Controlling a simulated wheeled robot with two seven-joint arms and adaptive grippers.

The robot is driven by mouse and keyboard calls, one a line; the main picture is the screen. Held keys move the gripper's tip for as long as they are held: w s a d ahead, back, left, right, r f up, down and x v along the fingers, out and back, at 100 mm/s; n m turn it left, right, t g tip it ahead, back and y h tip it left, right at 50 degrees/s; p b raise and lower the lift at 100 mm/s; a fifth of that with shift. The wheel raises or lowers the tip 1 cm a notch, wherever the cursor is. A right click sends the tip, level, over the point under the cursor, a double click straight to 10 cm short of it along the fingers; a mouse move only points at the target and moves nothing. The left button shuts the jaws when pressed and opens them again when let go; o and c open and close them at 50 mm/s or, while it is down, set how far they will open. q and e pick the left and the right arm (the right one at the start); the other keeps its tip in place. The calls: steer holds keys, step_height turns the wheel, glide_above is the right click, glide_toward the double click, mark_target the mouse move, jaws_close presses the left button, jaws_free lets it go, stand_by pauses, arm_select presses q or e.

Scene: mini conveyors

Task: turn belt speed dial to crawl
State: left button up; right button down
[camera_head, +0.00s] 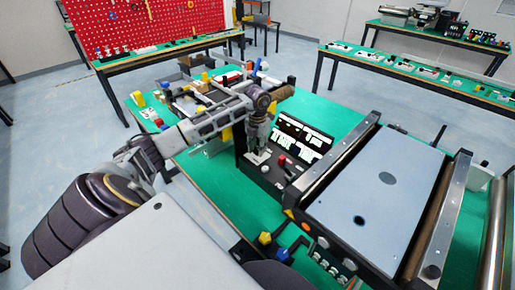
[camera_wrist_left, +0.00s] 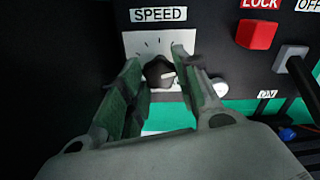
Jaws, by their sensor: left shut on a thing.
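The belt speed dial (camera_wrist_left: 156,70) is a black knob on a white plate (camera_wrist_left: 138,44) under a "SPEED" label, in the left wrist view. A pale mark on the knob points to the right. Ticks show on the plate above it; any crawl mark is not readable. My left gripper (camera_wrist_left: 160,62) has its green-padded fingers on either side of the knob and is shut on it. In the head view my left gripper (camera_head: 257,156) reaches down to the black control box (camera_head: 266,178), and hides the dial there. My right gripper is not in view.
A red "LOCK" block (camera_wrist_left: 256,34) and a grey on/off switch (camera_wrist_left: 290,58) sit right of the dial. The conveyor (camera_head: 372,190) is close on the right. Small parts lie on the green table beyond my left arm.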

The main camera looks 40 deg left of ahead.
arm_select(q)
steer(key=shift+a+m+b, duration=0.1)
steer(key=shift+m+b, duration=0.3)
steer(key=shift+m, duration=0.6)
steer(key=shift+m+b, duration=0.3)
steer(key=shift+m, duration=0.4)
steer(key=m+b, duration=0.1)
steer(key=m, duration=0.2)
steer(key=shift+m, duration=1)
steer(key=m+b, duration=0.1)
steer(key=m, duration=0.1)
steer(key=shift+m, duration=0.4)
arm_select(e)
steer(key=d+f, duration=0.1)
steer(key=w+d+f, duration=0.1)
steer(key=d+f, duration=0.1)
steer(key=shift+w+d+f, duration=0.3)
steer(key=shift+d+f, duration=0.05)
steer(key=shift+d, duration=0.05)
arm_select(q)
steer(key=shift+m, duration=0.4)
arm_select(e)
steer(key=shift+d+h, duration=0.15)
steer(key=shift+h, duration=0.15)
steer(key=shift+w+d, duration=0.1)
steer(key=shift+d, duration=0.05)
arm_select(q)
steer(key=o, duration=1)
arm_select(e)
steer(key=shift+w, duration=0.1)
